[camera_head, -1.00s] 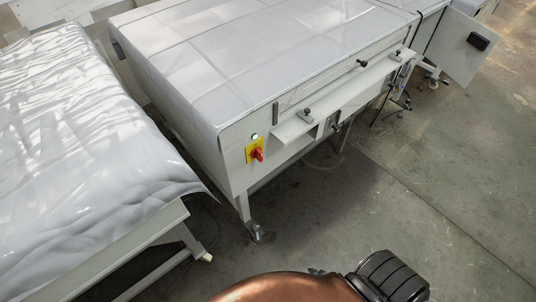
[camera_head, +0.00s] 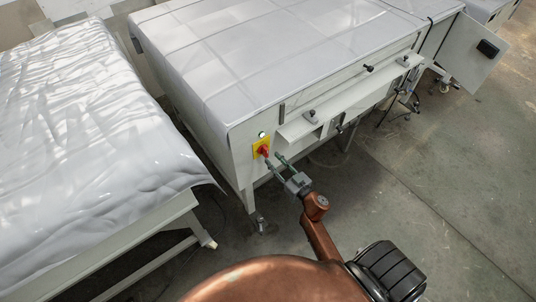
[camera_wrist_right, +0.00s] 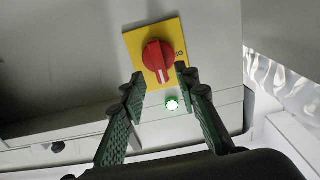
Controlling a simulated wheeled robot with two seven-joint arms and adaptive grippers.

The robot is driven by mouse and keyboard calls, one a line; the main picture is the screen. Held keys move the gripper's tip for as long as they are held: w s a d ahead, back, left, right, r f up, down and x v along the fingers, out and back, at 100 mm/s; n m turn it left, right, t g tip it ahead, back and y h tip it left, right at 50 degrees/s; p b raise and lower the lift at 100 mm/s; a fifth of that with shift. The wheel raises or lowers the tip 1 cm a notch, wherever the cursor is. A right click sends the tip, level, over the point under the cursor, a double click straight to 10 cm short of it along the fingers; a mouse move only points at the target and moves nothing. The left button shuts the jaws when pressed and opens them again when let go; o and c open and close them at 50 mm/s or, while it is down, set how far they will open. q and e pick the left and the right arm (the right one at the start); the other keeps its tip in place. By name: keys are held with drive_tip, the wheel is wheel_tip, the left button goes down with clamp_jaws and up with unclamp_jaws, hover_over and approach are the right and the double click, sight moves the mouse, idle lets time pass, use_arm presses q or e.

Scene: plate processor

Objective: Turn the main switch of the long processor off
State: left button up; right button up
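The long processor (camera_head: 290,60) is a long grey-white cabinet in the head view. Its main switch is a red rotary knob (camera_head: 264,151) on a yellow plate (camera_head: 257,144) on the near end of its front; the knob also shows in the right wrist view (camera_wrist_right: 158,60). A lit green lamp (camera_head: 262,134) sits by the plate. My right gripper (camera_head: 273,162) is open, with its fingers pointing at the knob. In the right wrist view the green fingertips (camera_wrist_right: 160,82) stand apart on either side of the knob's near end; contact cannot be told. My left gripper is out of view.
A table with a wrinkled white cover (camera_head: 90,130) stands left of the processor, with a narrow gap between. A ledge (camera_head: 340,108) with black knobs juts from the processor's front, right of the switch. The concrete floor (camera_head: 450,180) at the right is clear.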

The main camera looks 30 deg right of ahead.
sight(268, 153)
drive_tip(key=shift+w+a, duration=0.15)
drive_tip(key=shift+w, duration=2.2)
clamp_jaws()
